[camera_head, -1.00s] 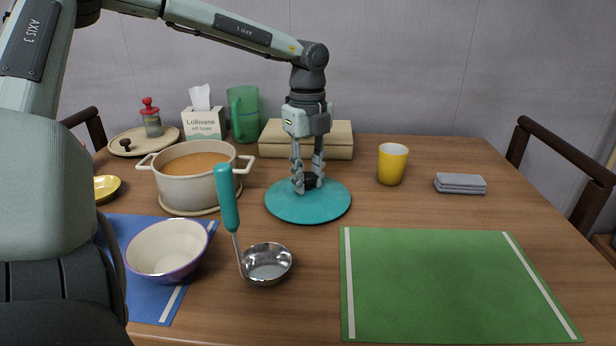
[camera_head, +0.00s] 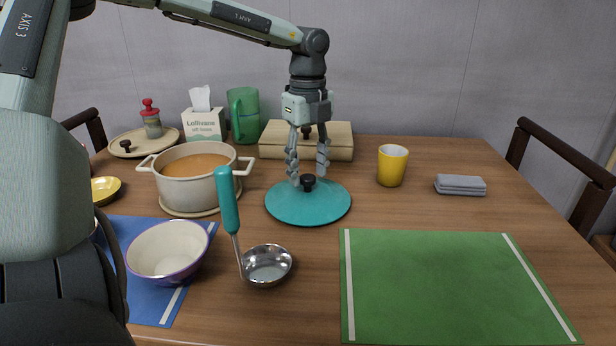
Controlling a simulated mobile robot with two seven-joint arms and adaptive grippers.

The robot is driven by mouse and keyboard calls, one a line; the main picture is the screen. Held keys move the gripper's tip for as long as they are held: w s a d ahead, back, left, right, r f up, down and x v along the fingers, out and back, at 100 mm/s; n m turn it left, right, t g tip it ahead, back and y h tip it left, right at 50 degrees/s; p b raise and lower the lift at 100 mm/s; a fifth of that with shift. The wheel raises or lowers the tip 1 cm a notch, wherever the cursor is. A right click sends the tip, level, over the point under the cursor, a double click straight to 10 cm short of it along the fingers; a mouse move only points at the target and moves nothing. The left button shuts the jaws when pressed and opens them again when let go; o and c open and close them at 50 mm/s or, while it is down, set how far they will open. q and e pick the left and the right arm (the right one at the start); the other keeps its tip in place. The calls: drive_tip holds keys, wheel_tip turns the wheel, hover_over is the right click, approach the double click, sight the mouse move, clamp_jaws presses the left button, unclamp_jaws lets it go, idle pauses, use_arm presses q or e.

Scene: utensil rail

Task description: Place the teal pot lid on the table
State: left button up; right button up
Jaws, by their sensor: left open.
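The teal pot lid (camera_head: 308,207) lies flat on the wooden table (camera_head: 440,210), its black knob facing up. My left gripper (camera_head: 308,177) is directly above the lid, pointing down, with its fingers spread to either side of the knob. It is open and holds nothing. The fingertips are close to the knob's height; whether they touch it I cannot tell. My right gripper does not show.
A cream pot of soup (camera_head: 190,189) and a teal-handled ladle (camera_head: 266,265) are left of the lid. A yellow cup (camera_head: 392,165) and grey cloth (camera_head: 460,185) are to the right. A green mat (camera_head: 450,285) lies bare in front. A box (camera_head: 340,140) is behind.

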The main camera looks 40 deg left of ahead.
sight(308, 177)
use_arm(q)
wheel_tip(308, 177, up, 10)
drive_tip(key=shift+f, duration=0.15)
drive_tip(key=shift+s, duration=0.1)
idle(0.3)
